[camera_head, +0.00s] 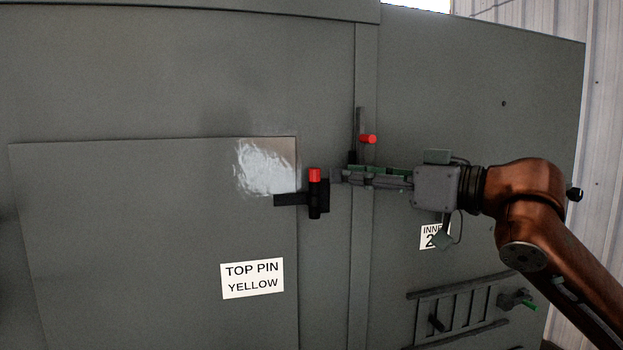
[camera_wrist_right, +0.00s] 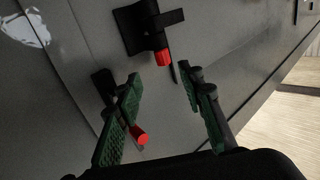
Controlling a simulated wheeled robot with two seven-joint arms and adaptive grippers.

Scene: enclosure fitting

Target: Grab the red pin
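In the head view, a red-topped pin (camera_head: 314,175) stands upright in a black latch bracket (camera_head: 323,196) on the grey enclosure. A second red piece (camera_head: 369,139) sticks out by a dark upright bar, just above my right gripper (camera_head: 338,176). That gripper points left, its tips close to the bracket. In the right wrist view, the fingers of my right gripper (camera_wrist_right: 160,95) are spread with nothing clasped. One red end (camera_wrist_right: 162,57) lies beyond the gap; another (camera_wrist_right: 139,134) shows beside the left finger. Contact cannot be told. My left gripper is not in view.
A label reading "TOP PIN YELLOW" (camera_head: 252,278) is on the left panel. A white label (camera_head: 430,237) is partly covered by my gripper's cable. A slatted rack (camera_head: 455,310) with a green-tipped piece (camera_head: 526,304) is at lower right. The panel's left area is flat and clear.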

